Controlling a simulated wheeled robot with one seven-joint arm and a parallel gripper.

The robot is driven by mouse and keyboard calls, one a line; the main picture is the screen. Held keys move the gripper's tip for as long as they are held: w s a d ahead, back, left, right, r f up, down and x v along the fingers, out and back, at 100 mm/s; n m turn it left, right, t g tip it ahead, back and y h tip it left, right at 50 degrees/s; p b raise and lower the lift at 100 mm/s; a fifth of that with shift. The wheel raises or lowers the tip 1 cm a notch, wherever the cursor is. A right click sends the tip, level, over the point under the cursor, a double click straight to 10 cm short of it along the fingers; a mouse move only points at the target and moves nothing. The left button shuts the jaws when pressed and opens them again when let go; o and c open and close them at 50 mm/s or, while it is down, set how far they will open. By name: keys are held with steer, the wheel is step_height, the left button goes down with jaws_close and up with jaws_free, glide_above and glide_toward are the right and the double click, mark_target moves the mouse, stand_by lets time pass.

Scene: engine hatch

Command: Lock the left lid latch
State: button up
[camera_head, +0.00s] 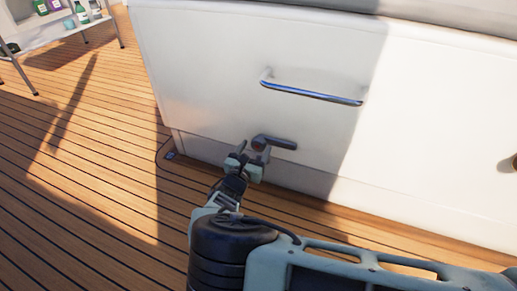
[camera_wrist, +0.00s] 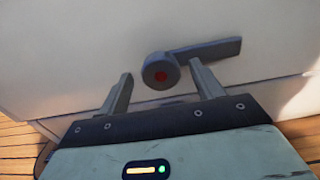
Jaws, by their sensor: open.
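The lid latch (camera_head: 276,143) is a dark grey lever on a round hub, low on the front of a white locker (camera_head: 230,70). In the wrist view the latch hub (camera_wrist: 160,71) has a red dot at its centre. Its lever (camera_wrist: 212,50) points right and slightly up there. My gripper (camera_head: 254,160) is at the latch, and its open fingers (camera_wrist: 160,82) stand either side of the hub in the picture. The right fingertip overlaps the near part of the lever. I cannot tell whether it touches.
A blue-grey bar handle (camera_head: 312,94) is fixed on the locker front above the latch. A shelf with several bottles (camera_head: 83,12) stands at the upper left. A brown knob (camera_head: 513,163) shows at the right edge. The plank deck (camera_head: 80,190) is clear at left.

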mark_target(257, 145)
steer(key=shift+b+x, duration=0.55)
steer(key=shift+x, duration=1.15)
steer(key=c, duration=1)
